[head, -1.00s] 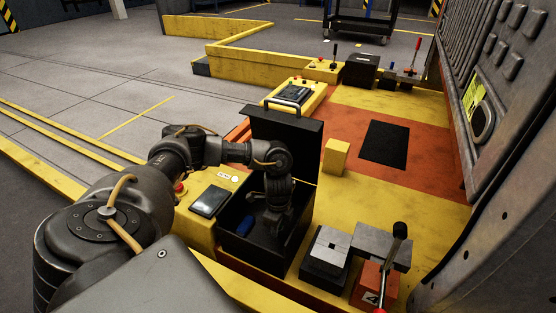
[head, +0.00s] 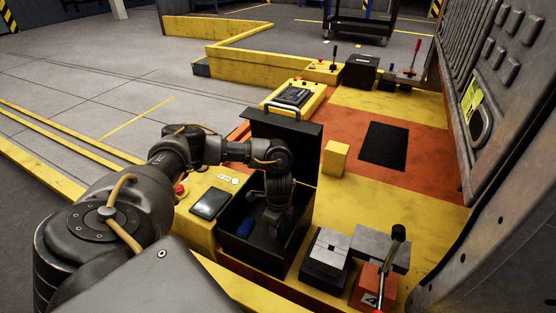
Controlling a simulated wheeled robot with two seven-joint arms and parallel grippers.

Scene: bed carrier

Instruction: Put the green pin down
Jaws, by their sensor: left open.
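My left gripper (head: 272,222) reaches down into an open black box (head: 237,247), whose lid (head: 290,132) stands up at the back. The gripper is open, with its fingers low inside the box and dark against its walls. I cannot make out a green pin; if it is in the box, the gripper or the shadow hides it. A blue object (head: 245,228) lies in the box, left of the gripper. My right gripper is not in view.
A yellow block (head: 336,158) stands right of the lid. A grey slotted block (head: 327,252) and a lever on an orange base (head: 374,285) stand right of the box. A yellow panel with a dark screen (head: 211,203) is on its left. A metal wall rises at right.

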